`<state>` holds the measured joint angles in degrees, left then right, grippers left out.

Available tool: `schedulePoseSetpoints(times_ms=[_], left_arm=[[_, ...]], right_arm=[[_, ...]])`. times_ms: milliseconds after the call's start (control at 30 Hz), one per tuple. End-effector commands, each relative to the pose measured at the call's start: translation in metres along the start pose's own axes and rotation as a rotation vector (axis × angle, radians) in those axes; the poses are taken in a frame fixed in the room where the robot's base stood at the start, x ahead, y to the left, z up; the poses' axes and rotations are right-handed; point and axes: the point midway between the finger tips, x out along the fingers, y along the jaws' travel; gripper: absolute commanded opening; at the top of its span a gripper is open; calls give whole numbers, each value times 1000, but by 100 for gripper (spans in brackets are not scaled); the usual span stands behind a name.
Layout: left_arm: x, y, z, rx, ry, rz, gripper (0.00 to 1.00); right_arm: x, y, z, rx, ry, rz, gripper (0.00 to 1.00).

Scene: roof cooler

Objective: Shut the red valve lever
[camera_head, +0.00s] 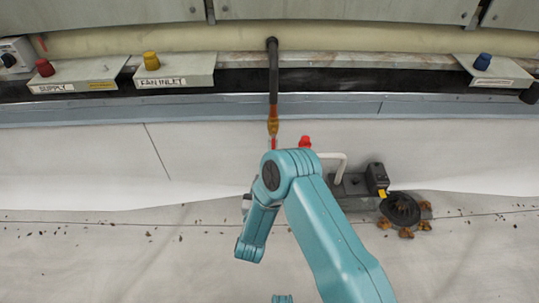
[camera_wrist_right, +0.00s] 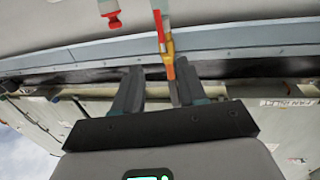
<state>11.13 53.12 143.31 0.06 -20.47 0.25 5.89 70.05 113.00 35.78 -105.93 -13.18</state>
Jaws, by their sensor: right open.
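The red valve lever (camera_head: 273,143) shows as a short strip below the orange-yellow valve body (camera_head: 272,126), at the lower end of a dark upright pipe. In the right wrist view the red lever (camera_wrist_right: 159,27) lies roughly in line with the valve body (camera_wrist_right: 168,46) and pipe, ahead of the fingertips. My right gripper (camera_wrist_right: 158,80) is open and empty, its fingers spread near the pipe; contact cannot be told. In the head view my teal right arm hides the gripper and possibly part of the lever. My left gripper is not in view.
A red fitting (camera_head: 305,142) is right of the lever, near a pale bent pipe (camera_head: 334,162). A dark unit (camera_head: 400,209) stands further right. Labelled boxes with red (camera_head: 45,68), yellow (camera_head: 151,61) and blue (camera_head: 483,61) knobs line the back.

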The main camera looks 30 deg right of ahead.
Motion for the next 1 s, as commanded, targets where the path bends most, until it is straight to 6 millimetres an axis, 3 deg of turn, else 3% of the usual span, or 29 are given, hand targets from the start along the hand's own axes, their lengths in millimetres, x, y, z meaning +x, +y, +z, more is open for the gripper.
schedulePoseSetpoints(times_ms=[167,700,1000], left_arm=[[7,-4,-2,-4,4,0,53],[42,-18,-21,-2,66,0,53],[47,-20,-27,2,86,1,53]], right_arm=[[22,0,1,4,4,3,41],[137,-5,1,2,5,-2,41],[157,-5,-1,0,1,-4,41]])
